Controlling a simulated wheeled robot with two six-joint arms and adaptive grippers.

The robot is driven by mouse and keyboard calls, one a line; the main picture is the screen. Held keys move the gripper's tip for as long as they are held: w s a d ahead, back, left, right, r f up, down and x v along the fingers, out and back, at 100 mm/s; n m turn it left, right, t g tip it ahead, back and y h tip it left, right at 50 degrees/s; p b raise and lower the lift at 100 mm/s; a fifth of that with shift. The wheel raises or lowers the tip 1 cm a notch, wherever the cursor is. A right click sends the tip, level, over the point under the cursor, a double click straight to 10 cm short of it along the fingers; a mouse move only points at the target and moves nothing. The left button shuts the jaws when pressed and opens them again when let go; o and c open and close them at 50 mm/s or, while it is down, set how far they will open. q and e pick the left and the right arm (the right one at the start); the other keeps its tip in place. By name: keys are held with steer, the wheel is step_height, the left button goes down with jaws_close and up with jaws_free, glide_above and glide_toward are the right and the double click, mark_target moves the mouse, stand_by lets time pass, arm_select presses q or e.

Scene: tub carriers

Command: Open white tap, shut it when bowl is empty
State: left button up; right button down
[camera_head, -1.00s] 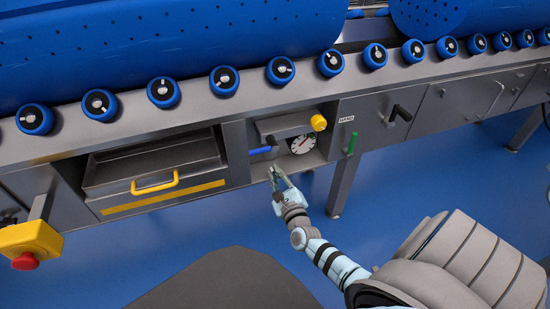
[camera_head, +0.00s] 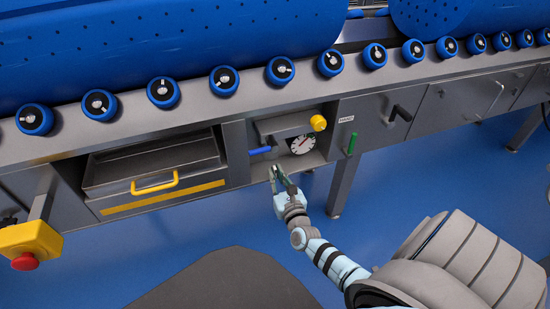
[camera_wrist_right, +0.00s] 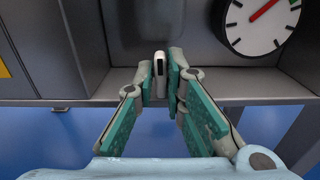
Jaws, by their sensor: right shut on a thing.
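The white tap (camera_wrist_right: 160,70) shows in the right wrist view as a small upright white handle with a dark slot, at the front edge of a grey metal recess. My right gripper (camera_wrist_right: 160,84) has its two green-padded fingers on either side of it and is shut on it. I cannot make out a bowl in either view. My left gripper is not in view.
A round gauge (camera_head: 303,144) with a red needle sits right of the gripper. A blue lever (camera_head: 260,150) and a yellow knob (camera_head: 318,123) are above. A yellow-handled drawer (camera_head: 155,184) is left, a green handle (camera_head: 352,143) right. Blue floor is open below.

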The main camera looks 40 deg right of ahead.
steer(key=shift+w+r, duration=0.1)
steer(key=shift+r, duration=0.05)
steer(key=c, duration=1.9)
jaws_free()
steer(key=v, duration=1.2)
